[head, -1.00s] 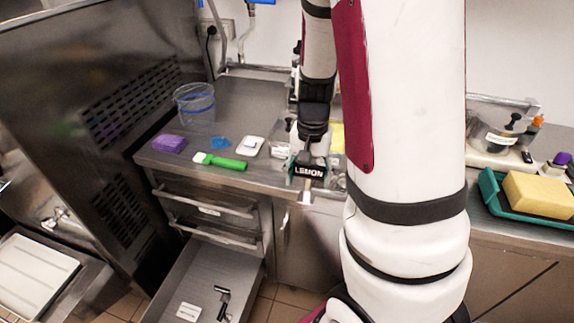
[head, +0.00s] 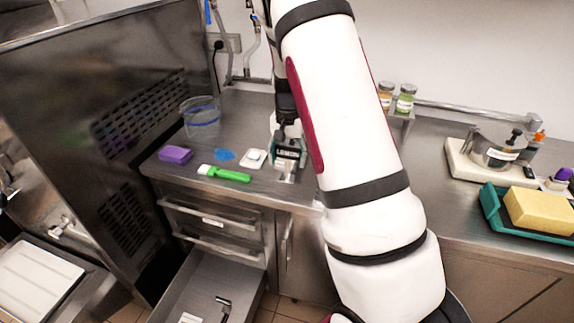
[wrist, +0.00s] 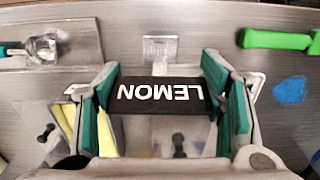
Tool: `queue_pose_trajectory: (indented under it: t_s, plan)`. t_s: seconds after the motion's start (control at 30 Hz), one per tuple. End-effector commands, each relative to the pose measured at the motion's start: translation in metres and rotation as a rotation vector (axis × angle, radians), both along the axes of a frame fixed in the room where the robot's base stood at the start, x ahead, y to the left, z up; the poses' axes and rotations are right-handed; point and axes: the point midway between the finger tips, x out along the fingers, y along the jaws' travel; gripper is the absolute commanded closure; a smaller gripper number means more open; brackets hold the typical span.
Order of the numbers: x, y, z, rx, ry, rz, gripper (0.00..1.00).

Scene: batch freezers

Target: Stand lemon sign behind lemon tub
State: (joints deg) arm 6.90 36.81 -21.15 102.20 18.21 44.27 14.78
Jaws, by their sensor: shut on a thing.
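The lemon sign (wrist: 160,96), a small black plate with white LEMON lettering, is pinched between the teal-padded fingers of my gripper (wrist: 160,82). The lettering reads upside down in the wrist view. In the head view the sign (head: 288,154) faces the camera, with my gripper (head: 288,146) around it near the counter's front edge. Beneath the gripper in the wrist view are a clear container (wrist: 180,140) with a dark knob and a yellow-filled one (wrist: 70,116), partly hidden by a finger. I cannot tell which is the lemon tub.
A green-handled scraper (head: 225,174), purple sponge (head: 175,154), blue cloth (head: 224,155) and clear bucket (head: 201,118) lie left of the gripper. Two jars (head: 405,98) stand behind my arm. A teal tray (head: 492,208) holds a yellow sponge. An open drawer (head: 190,285) juts out below.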

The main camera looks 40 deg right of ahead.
Motion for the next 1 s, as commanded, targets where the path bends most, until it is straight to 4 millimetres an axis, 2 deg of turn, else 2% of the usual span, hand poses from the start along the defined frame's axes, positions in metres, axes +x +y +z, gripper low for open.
queue_pose_trajectory:
  t_s: [0.07,0.2,0.3,0.73,0.77,0.8,0.83,1.0]
  plan:
    - [0.009,-0.002,-0.001,-0.001,-0.001,0.001,0.82]
    - [0.004,-0.001,-0.023,0.001,0.004,0.0,0.82]
    - [0.006,-0.001,-0.032,0.001,0.001,0.0,0.82]
    - [0.007,-0.001,-0.039,0.0,0.0,0.0,0.82]
    - [0.007,-0.001,-0.039,0.001,0.001,0.0,0.33]
    - [0.007,-0.001,-0.039,0.0,0.0,0.0,0.23]
    - [0.007,-0.001,-0.039,0.0,0.0,0.0,0.17]
    - [0.007,-0.001,-0.039,0.0,0.0,0.0,0.16]
